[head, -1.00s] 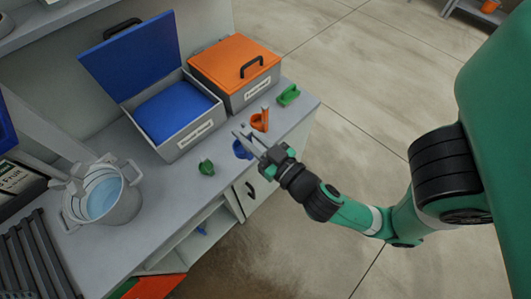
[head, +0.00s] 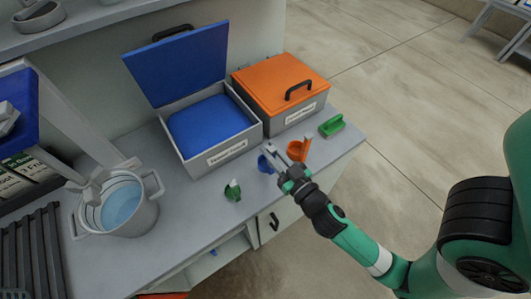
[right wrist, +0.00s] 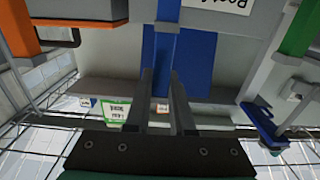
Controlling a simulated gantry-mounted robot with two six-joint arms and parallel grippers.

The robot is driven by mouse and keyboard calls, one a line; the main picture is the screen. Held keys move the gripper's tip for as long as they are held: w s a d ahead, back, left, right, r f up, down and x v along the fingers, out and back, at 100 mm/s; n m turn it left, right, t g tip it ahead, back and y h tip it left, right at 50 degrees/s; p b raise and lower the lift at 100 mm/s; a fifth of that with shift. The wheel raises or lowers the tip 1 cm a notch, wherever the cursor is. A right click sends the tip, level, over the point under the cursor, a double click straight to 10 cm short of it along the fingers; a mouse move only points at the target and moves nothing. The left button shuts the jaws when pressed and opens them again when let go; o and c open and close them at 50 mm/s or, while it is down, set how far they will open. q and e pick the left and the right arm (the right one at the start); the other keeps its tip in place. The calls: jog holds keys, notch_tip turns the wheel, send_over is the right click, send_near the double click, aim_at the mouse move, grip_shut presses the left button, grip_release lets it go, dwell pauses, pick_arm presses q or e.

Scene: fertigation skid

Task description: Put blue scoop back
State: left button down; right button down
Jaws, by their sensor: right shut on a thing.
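The blue scoop (head: 264,164) is at the front of the counter, its bowl partly hidden by my right gripper (head: 277,160). My right gripper is shut on it. In the right wrist view a blue strip (right wrist: 163,70), which looks like its handle, runs between the two fingers (right wrist: 163,103). I cannot tell whether the scoop touches the counter. Behind it stands a grey bin (head: 226,151) with its blue lid (head: 180,63) open and blue material (head: 209,125) inside. My left gripper is not in view.
An orange scoop (head: 297,151) is close on the right of my gripper, a green scoop (head: 232,191) on the left. A closed orange-lidded bin (head: 280,82) stands behind. A green-handled object (head: 331,126) lies at the right edge. A bucket of water (head: 130,213) stands left.

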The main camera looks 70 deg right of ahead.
jog(key=shift+w+d+f, duration=0.1)
jog(key=f+b, duration=0.3)
jog(key=f, duration=0.1)
jog(key=shift+w+d, duration=0.25)
jog(key=shift+d, duration=0.1)
jog(key=shift+s+a, duration=0.15)
jog(key=shift+a, duration=0.05)
jog(key=shift+f, duration=0.1)
jog(key=c, duration=0.8)
grip_release()
jog(key=shift+o, duration=0.2)
